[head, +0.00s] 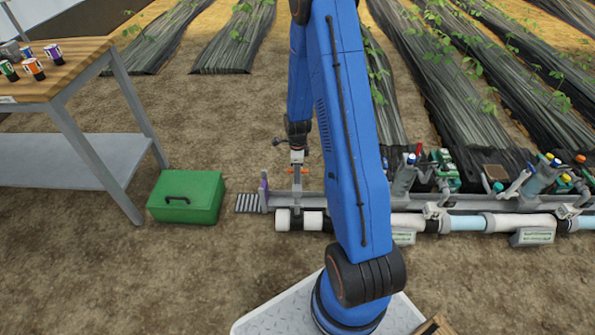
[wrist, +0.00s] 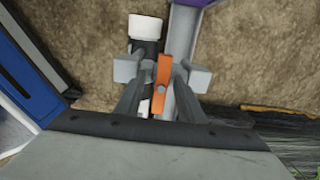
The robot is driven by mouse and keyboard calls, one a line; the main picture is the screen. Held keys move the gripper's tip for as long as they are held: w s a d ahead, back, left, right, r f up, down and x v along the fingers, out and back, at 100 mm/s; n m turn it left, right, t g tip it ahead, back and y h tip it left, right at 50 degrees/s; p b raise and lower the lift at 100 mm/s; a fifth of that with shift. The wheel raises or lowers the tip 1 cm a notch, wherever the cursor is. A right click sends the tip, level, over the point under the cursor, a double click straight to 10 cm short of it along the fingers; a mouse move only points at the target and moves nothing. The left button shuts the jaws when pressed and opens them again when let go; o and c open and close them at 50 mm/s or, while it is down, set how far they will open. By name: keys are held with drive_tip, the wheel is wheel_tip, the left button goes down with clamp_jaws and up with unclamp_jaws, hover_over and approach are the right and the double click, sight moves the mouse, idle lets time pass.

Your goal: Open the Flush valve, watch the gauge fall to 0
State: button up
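An orange valve handle (wrist: 163,75) lies between the two fingers of my gripper (wrist: 162,73) in the wrist view. A gap shows on each side of the handle, so my gripper is open around it, not pressed on it. In the head view the orange handle (head: 292,171) is at the left end of the pipe skid, just below my gripper (head: 297,157). No label on this valve is readable, so I cannot tell from the pictures that it is the Flush valve. I cannot make out a gauge dial in either view.
A pipe manifold (head: 458,224) runs right along the skid, with several bottles and fittings behind it. A green box (head: 186,198) sits left of a drain grate (head: 247,203). A workbench (head: 75,70) with small cans stands at far left. Open soil lies in front.

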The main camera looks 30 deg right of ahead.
drive_tip(key=o, duration=0.6)
drive_tip(key=shift+f, duration=0.15)
